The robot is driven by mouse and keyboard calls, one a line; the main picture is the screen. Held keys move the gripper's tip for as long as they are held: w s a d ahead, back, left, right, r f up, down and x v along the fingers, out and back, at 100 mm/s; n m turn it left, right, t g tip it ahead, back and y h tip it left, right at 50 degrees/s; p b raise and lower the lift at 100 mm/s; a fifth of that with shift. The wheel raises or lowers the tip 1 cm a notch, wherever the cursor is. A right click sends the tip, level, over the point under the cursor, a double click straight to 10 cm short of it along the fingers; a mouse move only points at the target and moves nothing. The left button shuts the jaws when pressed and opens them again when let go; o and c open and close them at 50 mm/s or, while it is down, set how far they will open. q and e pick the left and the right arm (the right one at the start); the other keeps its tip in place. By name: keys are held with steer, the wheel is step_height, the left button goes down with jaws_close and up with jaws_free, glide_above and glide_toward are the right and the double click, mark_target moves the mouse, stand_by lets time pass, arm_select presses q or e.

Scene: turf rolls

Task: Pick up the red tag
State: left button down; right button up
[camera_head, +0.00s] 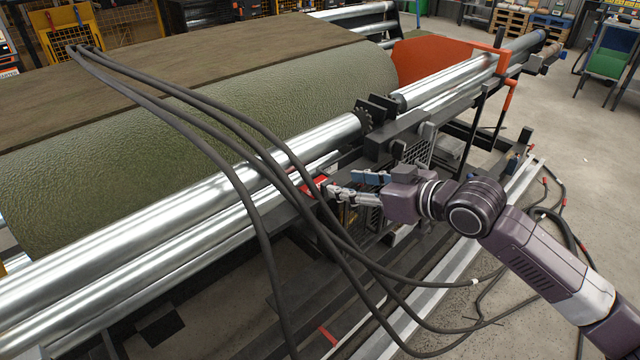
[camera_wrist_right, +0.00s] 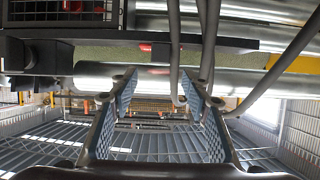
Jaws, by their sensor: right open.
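A small red tag (camera_head: 314,186) is on the dark frame rail below the shiny rollers, beside the black hoses, in the head view. My right gripper (camera_head: 341,185) reaches in from the right, with its fingertips close to the tag; whether they touch it I cannot tell. In the right wrist view the gripper (camera_wrist_right: 158,88) is open, with nothing between its blue-padded fingers. A small red patch (camera_wrist_right: 146,47), which looks like the tag, shows on the dark rail beyond the fingertips. My left gripper is not in view.
Several black hoses (camera_head: 262,160) drape over the rollers and hang close to the right gripper; they also cross the wrist view (camera_wrist_right: 209,45). A large green turf roll (camera_head: 290,100) lies behind the metal rollers (camera_head: 200,205). Open floor (camera_head: 560,130) lies to the right.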

mark_target(321, 181)
steer(key=p+x, duration=0.1)
steer(key=x, duration=0.5)
steer(key=shift+f+p, duration=0.4)
steer(key=shift+f, duration=0.05)
steer(key=c, duration=1)
